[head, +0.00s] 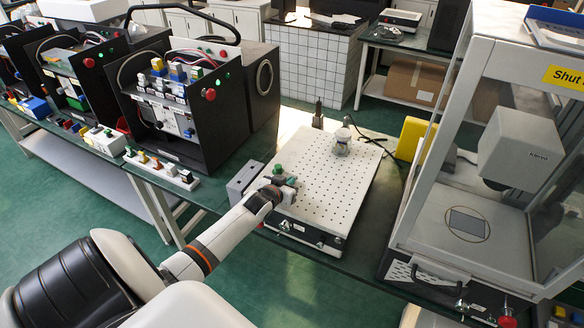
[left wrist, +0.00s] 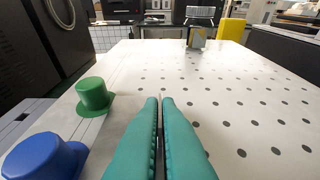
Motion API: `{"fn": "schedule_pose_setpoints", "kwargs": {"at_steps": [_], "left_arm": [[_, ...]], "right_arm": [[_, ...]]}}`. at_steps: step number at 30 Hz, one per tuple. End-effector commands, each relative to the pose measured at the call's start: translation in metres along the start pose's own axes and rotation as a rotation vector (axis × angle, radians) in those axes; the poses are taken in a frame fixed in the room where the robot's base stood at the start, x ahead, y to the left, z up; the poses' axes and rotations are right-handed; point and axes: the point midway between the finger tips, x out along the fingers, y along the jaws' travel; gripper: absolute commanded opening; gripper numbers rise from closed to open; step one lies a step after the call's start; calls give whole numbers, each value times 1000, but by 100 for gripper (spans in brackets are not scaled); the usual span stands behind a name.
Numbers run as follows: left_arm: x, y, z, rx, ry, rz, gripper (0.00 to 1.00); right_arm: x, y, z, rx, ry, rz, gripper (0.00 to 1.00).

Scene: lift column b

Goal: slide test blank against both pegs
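My left gripper (head: 291,183) is over the near left part of the white perforated plate (head: 335,185). In the left wrist view its teal fingers (left wrist: 161,100) lie almost together, with only a thin gap and nothing seen between them. A flat dark grey square (head: 467,222), perhaps the test blank, lies inside a ring on the floor of the white enclosure at the right, far from the gripper. I cannot make out the two pegs there. A green knob (left wrist: 94,95) and a blue knob (left wrist: 42,158) stand left of the fingers. My right gripper is not in view.
A small glassy object (head: 342,143) stands at the plate's far side. A yellow block (head: 412,139) is right of the plate. The enclosure's frame and a grey head (head: 520,150) surround the square. Black equipment boxes (head: 185,95) stand at the left. Most of the plate is clear.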

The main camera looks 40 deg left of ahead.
Motion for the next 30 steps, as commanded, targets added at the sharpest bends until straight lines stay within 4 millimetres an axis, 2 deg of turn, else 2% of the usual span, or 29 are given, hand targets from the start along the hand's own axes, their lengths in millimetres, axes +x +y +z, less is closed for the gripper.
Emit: {"fn": "schedule_pose_setpoints", "kwargs": {"at_steps": [3,4,8,20,26,30], "left_arm": [[0,5,0,2,1,1,0],[0,4,0,1,1,1,8],[0,4,0,1,1,1,29],[-6,4,-1,0,1,0,29],[-34,4,-1,0,1,0,29],[-62,4,-2,0,1,-1,29]], "right_arm": [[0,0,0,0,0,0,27],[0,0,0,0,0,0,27],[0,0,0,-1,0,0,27],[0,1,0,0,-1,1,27],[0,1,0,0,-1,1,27],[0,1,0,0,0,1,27]]}}
